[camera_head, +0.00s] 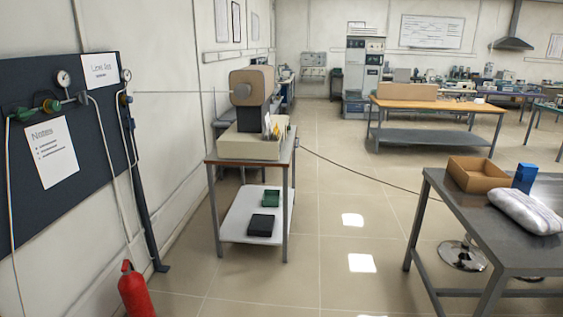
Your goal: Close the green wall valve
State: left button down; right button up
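A green valve (52,105) sits on the dark wall panel (85,135) at the left, joined to a pipe below a round gauge (63,78). Another green part (20,114) is at the panel's left edge. A second gauge (126,75) with a blue fitting (125,99) is at the panel's right edge. How far the valve is turned is too small to tell. Neither of my grippers is in view.
A red fire extinguisher (136,290) stands on the floor below the panel. A small bench (285,185) with a beige furnace stands right of it. A grey table (470,215) with a cardboard box (478,174) is at the right.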

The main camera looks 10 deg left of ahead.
aim_at(22, 114)
jog(key=i+l+z, duration=0.15)
jog(key=i, duration=0.9)
jog(key=i+j+u, duration=0.1)
jog(key=i+u, duration=0.15)
jog(key=u, duration=0.25)
jog(key=i+u, duration=0.25)
jog(key=u, duration=0.25)
jog(key=i+l+u, duration=0.15)
jog(key=u, duration=0.3)
jog(key=i+l+u, duration=0.2)
jog(key=u, duration=0.3)
jog(key=i+l, duration=0.05)
jog(key=i, duration=0.05)
